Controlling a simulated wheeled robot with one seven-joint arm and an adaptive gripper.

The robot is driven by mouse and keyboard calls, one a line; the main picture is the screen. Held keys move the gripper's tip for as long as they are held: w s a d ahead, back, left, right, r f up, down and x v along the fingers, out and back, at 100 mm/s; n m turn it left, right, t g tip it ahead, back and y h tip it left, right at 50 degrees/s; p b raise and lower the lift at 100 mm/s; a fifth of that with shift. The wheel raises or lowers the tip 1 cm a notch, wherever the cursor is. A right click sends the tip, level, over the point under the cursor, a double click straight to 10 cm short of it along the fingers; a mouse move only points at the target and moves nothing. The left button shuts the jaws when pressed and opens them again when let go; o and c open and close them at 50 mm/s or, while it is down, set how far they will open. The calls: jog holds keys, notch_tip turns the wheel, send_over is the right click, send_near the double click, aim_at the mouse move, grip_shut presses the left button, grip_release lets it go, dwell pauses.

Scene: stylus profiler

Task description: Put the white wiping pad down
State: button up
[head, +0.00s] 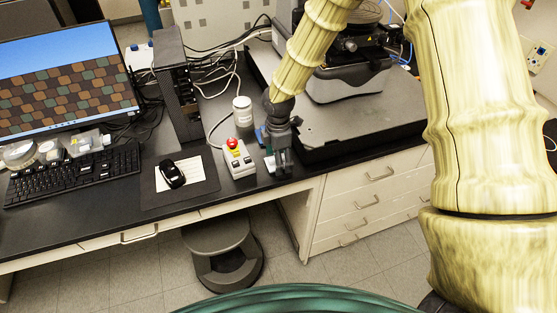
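My gripper (279,164) points down over the front edge of the black bench, right of the grey control box. It is small and dark here, and I cannot tell whether its fingers are open or shut. A small whitish patch (270,163) shows at the left side of the fingertips. It may be the white wiping pad, but it is too small and partly hidden to be sure. I cannot tell whether it is held or lies on the bench. A bit of blue shows just behind the gripper.
The control box (238,158) with a red button stands close left of my gripper. A white jar (242,109) stands behind it. The profiler's dark base (345,125) is close on the right. A mouse (172,174), keyboard (75,176) and monitor (65,80) are further left.

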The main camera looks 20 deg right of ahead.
notch_tip(320, 180, up, 12)
jog(key=b, duration=0.3)
dwell(0.3)
jog(key=shift+f, duration=0.1)
dwell(0.4)
